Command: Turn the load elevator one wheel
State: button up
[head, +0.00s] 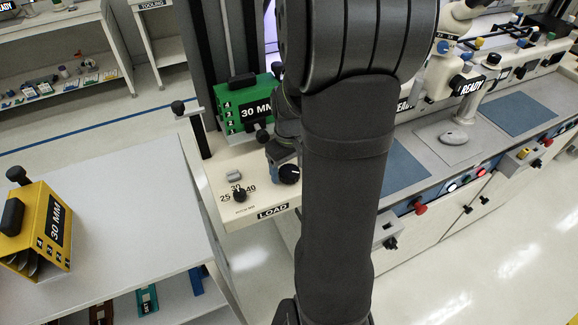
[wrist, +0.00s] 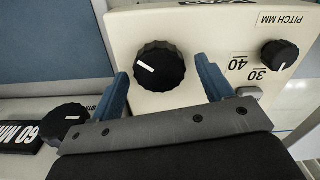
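The load elevator's black ribbed wheel (head: 289,174) sits on the cream panel (head: 256,213) by the LOAD label (head: 272,212). In the wrist view the wheel (wrist: 162,68) shows whole, its short white mark pointing to the upper left. My gripper (wrist: 162,70) is open, with one blue finger on each side of the wheel in that picture. I cannot tell whether the fingers reach down around it or touch it. In the head view my gripper (head: 276,172) is at the wheel's left, partly hidden by my arm.
A smaller pitch knob (head: 240,195) and a grey button (head: 234,175) share the panel. A green 30 MM magazine (head: 247,104) stands behind. A black knob (wrist: 70,118) and a 60 MM label (wrist: 18,136) show at the wrist view's left. A yellow magazine (head: 41,229) stands on the left bench.

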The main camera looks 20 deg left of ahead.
jog(key=c, duration=0.9)
jog(key=shift+m, duration=0.3)
jog(key=m, duration=1.1)
jog(key=o, duration=1)
